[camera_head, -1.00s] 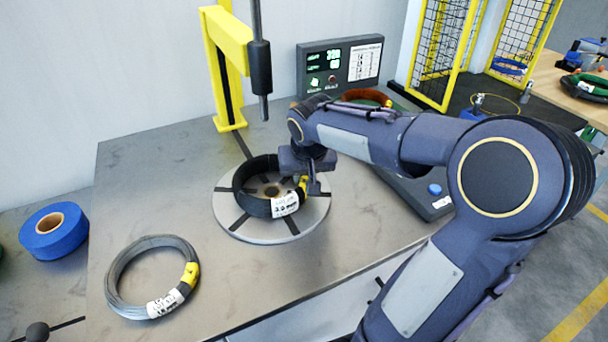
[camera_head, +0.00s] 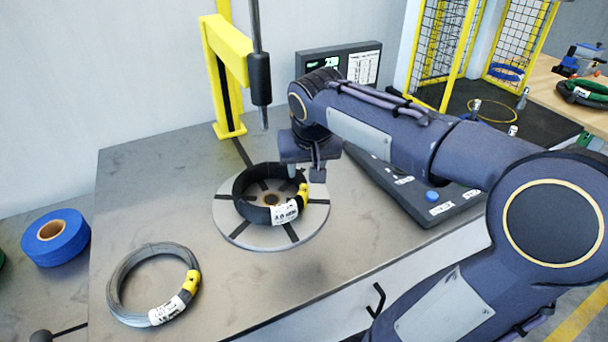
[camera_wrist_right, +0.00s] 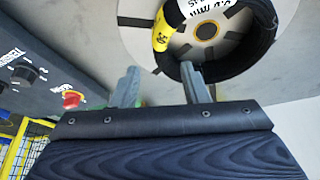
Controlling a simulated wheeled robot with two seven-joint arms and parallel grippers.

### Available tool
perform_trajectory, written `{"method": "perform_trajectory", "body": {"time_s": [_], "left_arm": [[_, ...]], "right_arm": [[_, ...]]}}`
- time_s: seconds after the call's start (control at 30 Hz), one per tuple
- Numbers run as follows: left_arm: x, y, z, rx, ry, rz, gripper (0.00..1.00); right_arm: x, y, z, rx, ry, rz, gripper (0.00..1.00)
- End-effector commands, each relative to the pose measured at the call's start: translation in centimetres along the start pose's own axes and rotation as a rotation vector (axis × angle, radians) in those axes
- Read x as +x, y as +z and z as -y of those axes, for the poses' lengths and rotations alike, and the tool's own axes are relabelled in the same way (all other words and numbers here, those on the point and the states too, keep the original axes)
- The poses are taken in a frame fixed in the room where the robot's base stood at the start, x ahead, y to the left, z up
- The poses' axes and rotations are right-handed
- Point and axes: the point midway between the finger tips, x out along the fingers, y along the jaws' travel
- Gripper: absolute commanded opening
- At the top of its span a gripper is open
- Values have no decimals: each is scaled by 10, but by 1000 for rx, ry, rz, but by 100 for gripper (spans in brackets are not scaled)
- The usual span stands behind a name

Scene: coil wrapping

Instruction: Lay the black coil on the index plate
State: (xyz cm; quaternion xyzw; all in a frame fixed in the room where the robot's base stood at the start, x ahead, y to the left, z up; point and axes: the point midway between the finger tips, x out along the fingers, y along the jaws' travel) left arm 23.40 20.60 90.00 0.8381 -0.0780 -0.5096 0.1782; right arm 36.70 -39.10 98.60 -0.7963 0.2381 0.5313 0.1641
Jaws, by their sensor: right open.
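The black coil (camera_head: 245,206), with a white label and yellow tape, lies on the round grey index plate (camera_head: 240,232), around the plate's hub. It also shows in the right wrist view (camera_wrist_right: 262,42), where the plate (camera_wrist_right: 135,10) lies under it. My right gripper (camera_head: 316,176) is above the far right side of the coil, apart from it. In the right wrist view its two fingers (camera_wrist_right: 163,88) are spread with nothing between them. My left gripper is not in view.
A grey coil (camera_head: 117,283) lies at the front left of the table. A blue spool (camera_head: 68,238) is further left. A yellow post (camera_head: 228,90) with a dark rod stands behind the plate. A control panel (camera_head: 420,195) lies right of it, beneath my right arm.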

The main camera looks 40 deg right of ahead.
Motion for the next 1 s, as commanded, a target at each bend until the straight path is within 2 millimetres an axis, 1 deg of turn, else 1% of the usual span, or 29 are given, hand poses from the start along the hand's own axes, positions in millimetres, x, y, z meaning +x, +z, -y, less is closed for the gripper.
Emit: {"method": "perform_trajectory", "body": {"time_s": [0.03,0.1,0.27,0.4,0.9,0.97,1.0], "left_arm": [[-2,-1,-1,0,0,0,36],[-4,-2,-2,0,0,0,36],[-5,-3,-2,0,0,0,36],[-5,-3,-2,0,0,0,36],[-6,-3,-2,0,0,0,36],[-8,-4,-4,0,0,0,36],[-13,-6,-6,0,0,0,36]], "right_arm": [[-12,-1,0,0,-2,-4,41],[-23,-1,1,-1,-2,-3,41],[-38,0,0,-1,-1,0,41],[-41,0,0,-1,-1,0,41],[-41,1,0,-1,-1,1,41],[-44,4,2,-12,-12,3,41],[-48,11,5,-27,-31,6,41]]}}
